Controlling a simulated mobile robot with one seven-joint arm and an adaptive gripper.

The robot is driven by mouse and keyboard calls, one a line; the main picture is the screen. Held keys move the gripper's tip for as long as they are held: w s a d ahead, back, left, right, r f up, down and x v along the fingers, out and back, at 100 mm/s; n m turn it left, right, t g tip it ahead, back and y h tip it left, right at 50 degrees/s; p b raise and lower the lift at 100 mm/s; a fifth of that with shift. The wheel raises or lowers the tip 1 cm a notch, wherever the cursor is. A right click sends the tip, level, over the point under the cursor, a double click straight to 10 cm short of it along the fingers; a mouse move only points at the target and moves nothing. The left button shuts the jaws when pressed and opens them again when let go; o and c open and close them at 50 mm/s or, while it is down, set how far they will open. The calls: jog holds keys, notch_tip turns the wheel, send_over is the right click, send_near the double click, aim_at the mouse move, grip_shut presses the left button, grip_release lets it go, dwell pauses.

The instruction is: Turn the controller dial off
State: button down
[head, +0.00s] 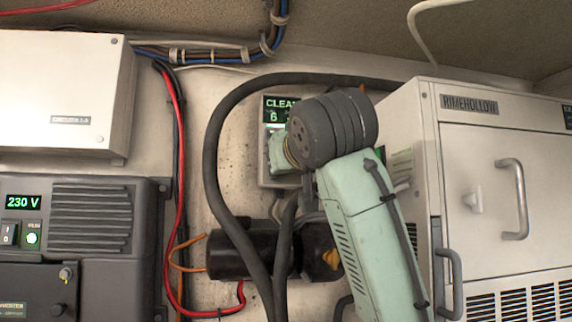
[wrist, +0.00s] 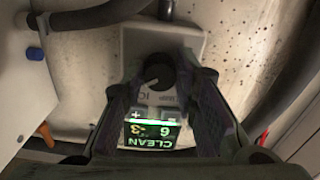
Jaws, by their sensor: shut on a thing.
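The controller (head: 270,104) is a grey box on the back wall, mostly hidden behind my arm in the head view. Its lit green display reads "CLEAN" with a 6 below. In the wrist view the controller (wrist: 135,40) appears upside down, its display (wrist: 152,135) reading "CLEAN", 6 and -3. The black round dial (wrist: 157,76) has a pale pointer mark. My gripper (wrist: 160,68) has one dark finger on each side of the dial and is shut on it. The fingers hide parts of the panel and its labels.
A thick black hose (head: 213,165) loops around the controller's left side. A black pump (head: 235,242) sits below. The white RIMEHOLLOW cabinet (head: 470,150) stands close on the right. A 230 V inverter (head: 95,215) and white box (head: 60,90) are at left.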

jog(key=n, duration=2.4)
jog(key=shift+r+n, duration=0.1)
jog(key=shift+n, duration=0.3)
jog(key=c, duration=1.3)
grip_release()
jog(key=s, duration=0.4)
jog(key=s+d, duration=0.1)
jog(key=s, duration=0.3)
jog(key=s+d, duration=0.1)
jog(key=s, duration=0.3)
jog(key=shift+d, duration=0.25)
